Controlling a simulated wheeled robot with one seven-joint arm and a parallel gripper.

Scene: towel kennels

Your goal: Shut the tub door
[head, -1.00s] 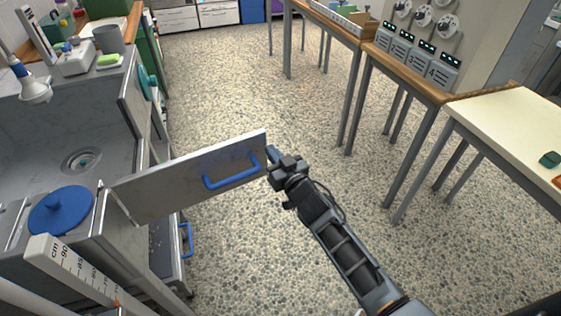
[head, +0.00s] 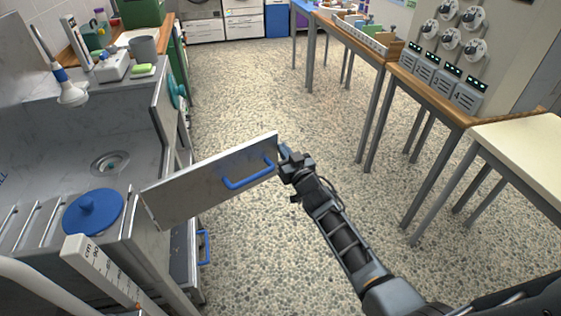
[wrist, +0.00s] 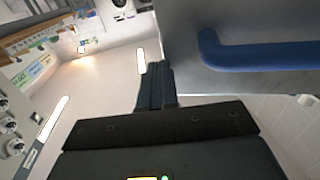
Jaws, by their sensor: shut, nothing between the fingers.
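The tub door (head: 205,187) is a grey panel with a blue bar handle (head: 247,175). It stands swung open, out from the tub (head: 70,150) over the floor, hinged at its near left end. My gripper (head: 285,153) is shut and empty at the door's free end, just right of the handle. I cannot tell whether it touches the door edge. In the wrist view the shut fingers (wrist: 156,85) show beside the door (wrist: 240,60), with the blue handle (wrist: 260,54) at the upper right.
A blue round lid (head: 93,212) sits on the tub's near ledge. A white measuring post (head: 105,272) stands at the near left. Below is a drawer with a blue handle (head: 204,247). Tables (head: 525,150) line the right. The speckled floor (head: 270,90) between is clear.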

